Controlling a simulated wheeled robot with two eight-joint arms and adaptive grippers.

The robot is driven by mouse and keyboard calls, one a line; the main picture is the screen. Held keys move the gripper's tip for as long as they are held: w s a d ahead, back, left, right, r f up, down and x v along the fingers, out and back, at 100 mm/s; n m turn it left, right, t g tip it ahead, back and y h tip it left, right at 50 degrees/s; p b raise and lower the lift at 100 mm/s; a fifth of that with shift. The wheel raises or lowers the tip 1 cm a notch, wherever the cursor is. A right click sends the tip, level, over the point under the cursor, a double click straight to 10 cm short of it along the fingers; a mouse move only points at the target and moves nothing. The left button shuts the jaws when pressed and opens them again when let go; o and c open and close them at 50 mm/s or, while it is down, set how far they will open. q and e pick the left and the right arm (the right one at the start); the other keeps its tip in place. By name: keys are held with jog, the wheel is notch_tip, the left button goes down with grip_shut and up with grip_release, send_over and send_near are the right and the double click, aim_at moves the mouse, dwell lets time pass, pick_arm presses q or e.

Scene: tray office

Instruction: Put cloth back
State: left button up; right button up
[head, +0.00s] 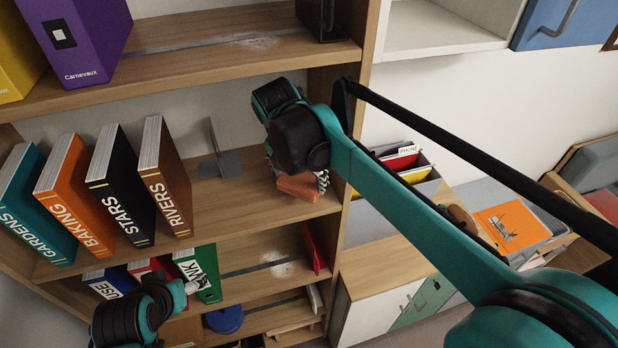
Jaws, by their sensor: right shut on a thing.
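The cloth (297,186) shows as a folded orange piece low over the right end of the middle shelf (235,195), close to the upright side panel. My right gripper (308,178) is shut on it from above. The wrist hides most of the fingers and part of the cloth. I cannot tell whether the cloth touches the shelf board. My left gripper (185,290) is at the lower left, in front of the lower shelf's binders. Its fingers are small and partly hidden, and I cannot tell whether they are open.
Several upright books, including RIVERS (167,180), stand left on the middle shelf. A grey metal bookend (218,158) stands between them and my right gripper. Pale dusty patches mark the upper shelf (258,43) and lower shelf (282,269). A file box (398,165) stands right of the bookcase.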

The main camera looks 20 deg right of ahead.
jog(key=w+d, duration=0.2)
jog(key=shift+d+r, duration=0.1)
jog(key=shift+d, duration=0.2)
jog(key=x, duration=0.3)
jog(key=shift+s+a+f, duration=0.1)
jog(key=shift+a+f, duration=0.05)
jog(key=shift+f, duration=0.2)
jog(key=shift+s, duration=0.1)
jog(key=shift+f+b, duration=0.1)
jog(key=shift+b, duration=0.2)
jog(key=o, duration=1)
